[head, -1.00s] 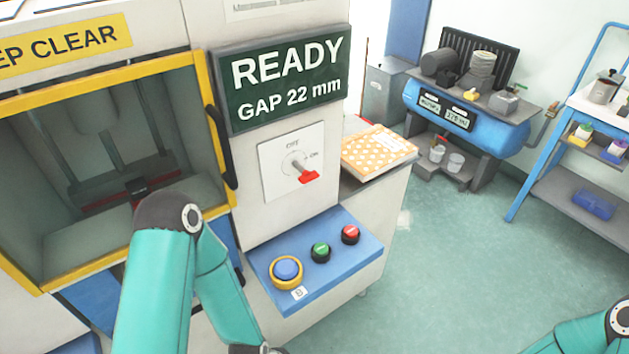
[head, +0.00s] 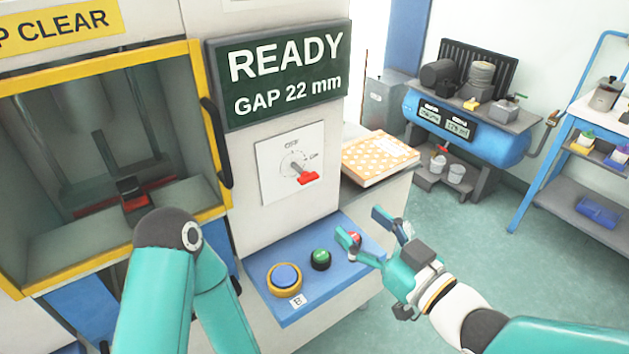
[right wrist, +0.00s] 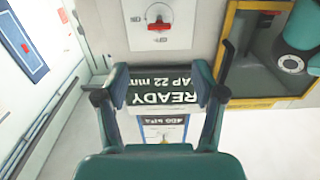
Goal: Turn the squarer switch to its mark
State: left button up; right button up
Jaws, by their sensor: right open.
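The squarer switch is a red handle (head: 308,178) on a white square plate (head: 269,182), under the green sign. "OFF" is printed above the dial and a mark that read "ON" earlier is at its upper right. The red handle points to the lower right. In the right wrist view the switch (right wrist: 159,26) shows at the top, upside down. My right gripper (head: 363,226) is open and empty, lower right of the switch and apart from it; its fingers (right wrist: 161,88) also show in the wrist view. My left arm shows at lower left, but its gripper is out of view.
The blue button shelf (head: 333,290) with blue, green and red buttons juts out below the switch; my right fingers partly cover the red button. A polka-dot book (head: 378,158) lies on the cabinet to the right. The yellow-framed door (head: 212,125) with a black handle is to the left.

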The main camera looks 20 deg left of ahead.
aim_at(311, 181)
jog(key=p+x, duration=0.3)
jog(key=x, duration=1.1)
jog(key=shift+f, duration=0.1)
